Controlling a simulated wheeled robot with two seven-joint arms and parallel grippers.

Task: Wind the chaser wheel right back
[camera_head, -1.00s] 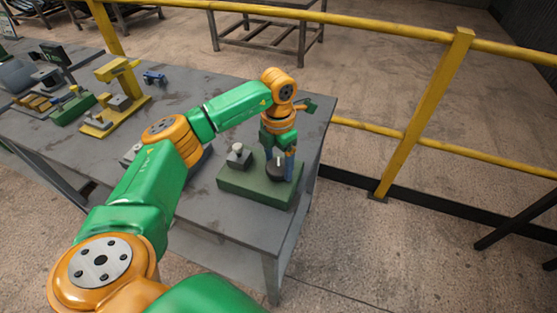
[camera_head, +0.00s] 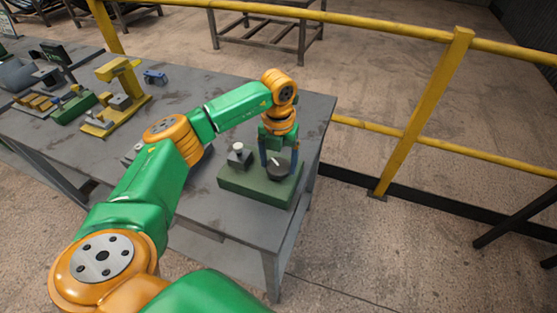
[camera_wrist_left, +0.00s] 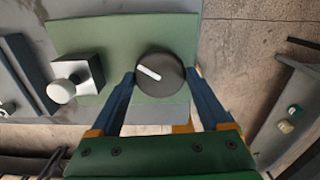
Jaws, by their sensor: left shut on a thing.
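The chaser wheel (camera_head: 279,171) looks like a round black knob with a white pointer line. It sits on a green base block (camera_head: 243,187) near the right end of the table, and it also shows in the left wrist view (camera_wrist_left: 163,83). In that view the white line slants from upper left to lower right. My left gripper (camera_head: 278,162) comes down over the wheel from above, its two blue fingers on opposite sides of the rim, shut on it. My right gripper is in neither view.
A grey block with a pale round knob (camera_head: 239,155) stands on the same base, left of the wheel. A yellow frame device (camera_head: 120,85) and other small devices stand further left on the grey table (camera_head: 220,222). A yellow railing (camera_head: 420,115) runs behind the table.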

